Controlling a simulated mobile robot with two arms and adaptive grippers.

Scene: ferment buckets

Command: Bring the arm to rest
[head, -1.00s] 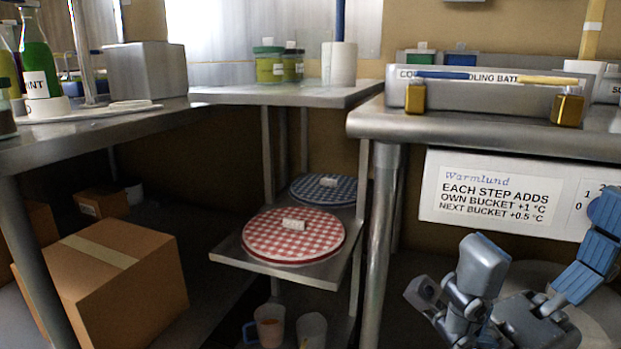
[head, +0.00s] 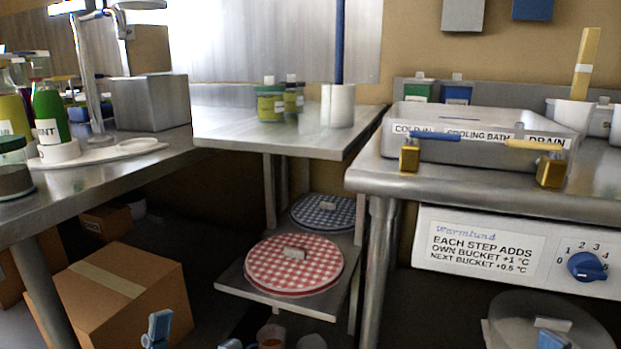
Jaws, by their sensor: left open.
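My left gripper (head: 194,337) shows only as blue-grey fingertips at the bottom edge of the head view, left of centre. The tips are apart, with no object visible between them. A small blue piece at the bottom right, by a round clear lid, may be part of my right gripper; I cannot tell.
A cardboard box (head: 112,295) stands under the left table. A low shelf holds a red checked lid (head: 275,268) and a blue checked lid (head: 320,216). The cooling bath (head: 480,146) stands on the right counter, above a panel with a blue knob (head: 587,266). The middle tabletop (head: 225,125) is mostly clear.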

